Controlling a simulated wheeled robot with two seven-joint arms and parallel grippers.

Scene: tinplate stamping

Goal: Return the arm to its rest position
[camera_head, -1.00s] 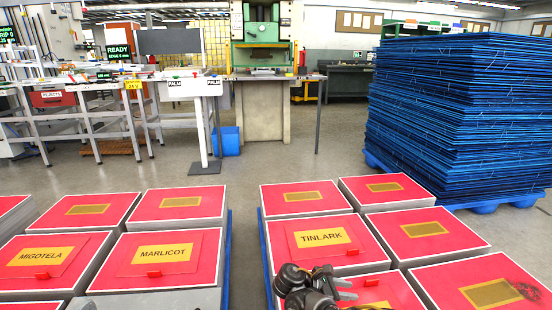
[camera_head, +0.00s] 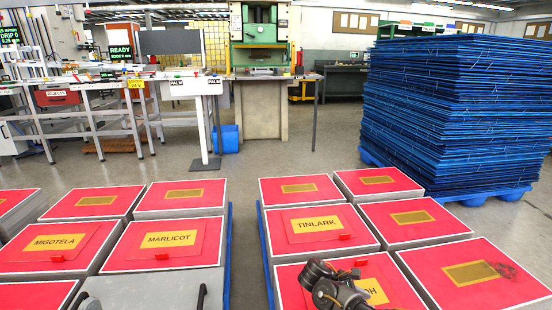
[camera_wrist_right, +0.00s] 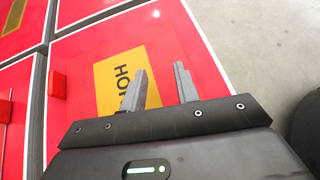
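My right gripper (camera_wrist_right: 160,88) shows in the right wrist view with its two grey fingers apart. Nothing is between them. It hangs over a red-topped stack (camera_wrist_right: 182,50) with a yellow label (camera_wrist_right: 117,82), whose lettering is partly hidden. In the head view my right arm and gripper (camera_head: 346,290) are at the bottom edge, over the front stack (camera_head: 400,292) of the right-hand pallet, covering part of its label. The fingers are hard to make out there. My left gripper is not in view.
Red-topped stacks labelled TINLARK (camera_head: 360,226), MARLICOT (camera_head: 210,240) and MIGOTELA (camera_head: 100,236) stand close by. A grey panel with black handles (camera_head: 150,292) is at the bottom left. A tall blue pile (camera_head: 455,115) stands right, a green press (camera_head: 262,50) behind. The aisle floor (camera_head: 280,160) is clear.

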